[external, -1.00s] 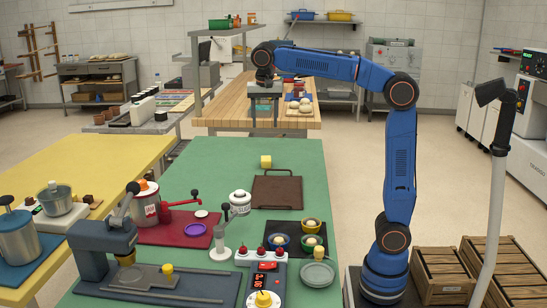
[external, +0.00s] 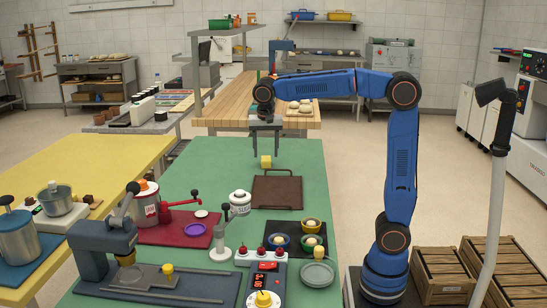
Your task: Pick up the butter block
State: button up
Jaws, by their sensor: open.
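A small yellow block (external: 265,161), which looks like the butter block, sits on the green table (external: 300,165) just behind a dark brown tray. My gripper (external: 265,148) points down above the yellow block, its two fingers apart. The fingertips are slightly above the block and not around it, as far as this view shows. Nothing is held between the fingers.
The brown tray (external: 277,192) with a handle lies just in front of the block. A black mat with several small bowls (external: 311,243) lies nearer. The green surface left of the block is clear.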

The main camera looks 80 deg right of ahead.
jog(key=shift+d+f, duration=0.15)
jog(key=shift+f, duration=1.3)
jog(key=c, duration=1.2)
jog(key=shift+o, duration=0.2)
jog(key=shift+r, duration=0.1)
